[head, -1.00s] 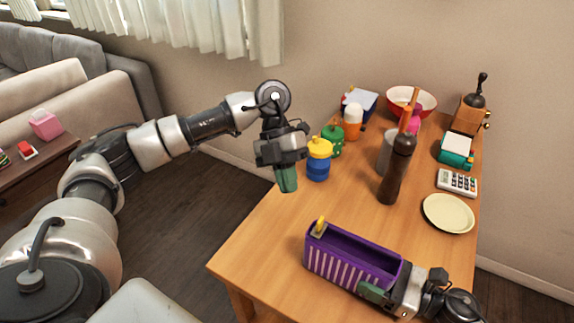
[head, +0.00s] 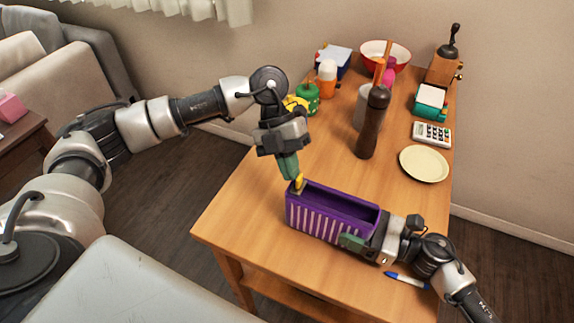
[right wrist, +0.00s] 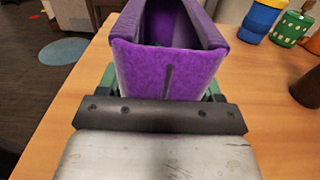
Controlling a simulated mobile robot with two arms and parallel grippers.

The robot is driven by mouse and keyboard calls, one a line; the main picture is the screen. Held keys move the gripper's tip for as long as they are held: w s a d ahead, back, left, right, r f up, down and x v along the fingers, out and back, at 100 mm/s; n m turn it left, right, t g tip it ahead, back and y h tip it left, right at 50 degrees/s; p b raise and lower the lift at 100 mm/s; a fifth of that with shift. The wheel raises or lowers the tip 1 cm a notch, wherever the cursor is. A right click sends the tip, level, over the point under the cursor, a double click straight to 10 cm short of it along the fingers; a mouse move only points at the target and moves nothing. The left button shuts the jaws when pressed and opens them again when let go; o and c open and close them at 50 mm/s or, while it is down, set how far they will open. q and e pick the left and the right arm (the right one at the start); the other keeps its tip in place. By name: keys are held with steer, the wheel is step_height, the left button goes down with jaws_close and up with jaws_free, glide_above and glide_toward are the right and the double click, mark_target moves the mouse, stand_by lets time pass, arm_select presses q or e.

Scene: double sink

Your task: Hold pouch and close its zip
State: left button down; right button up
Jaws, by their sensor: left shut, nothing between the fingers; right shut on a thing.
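The purple pouch (head: 318,228) with white stripes stands on the wooden table, its long top open. It also shows in the right wrist view (right wrist: 165,75). My right gripper (head: 356,243) is shut on the pouch's right end. The yellow zip pull (head: 297,186) sits at the pouch's top left corner. My left gripper (head: 293,178) is shut with nothing between its fingers. It points down, its tips right at the zip pull; whether they touch it I cannot tell.
A blue pen (head: 406,279) lies near my right gripper. A dark pepper mill (head: 371,125), cream plate (head: 424,163), calculator (head: 432,134), green pot (head: 307,98) and red bowl (head: 385,52) stand farther back. The table between pouch and mill is clear.

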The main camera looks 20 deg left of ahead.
arm_select(q)
steer(key=d, duration=1.3)
steer(key=w+a+r, duration=0.3)
steer(key=a+r, duration=0.5)
steer(key=shift+w+a, duration=0.35)
steer(key=shift+w, duration=0.05)
arm_select(e)
steer(key=o, duration=1)
steer(key=shift+o, duration=0.2)
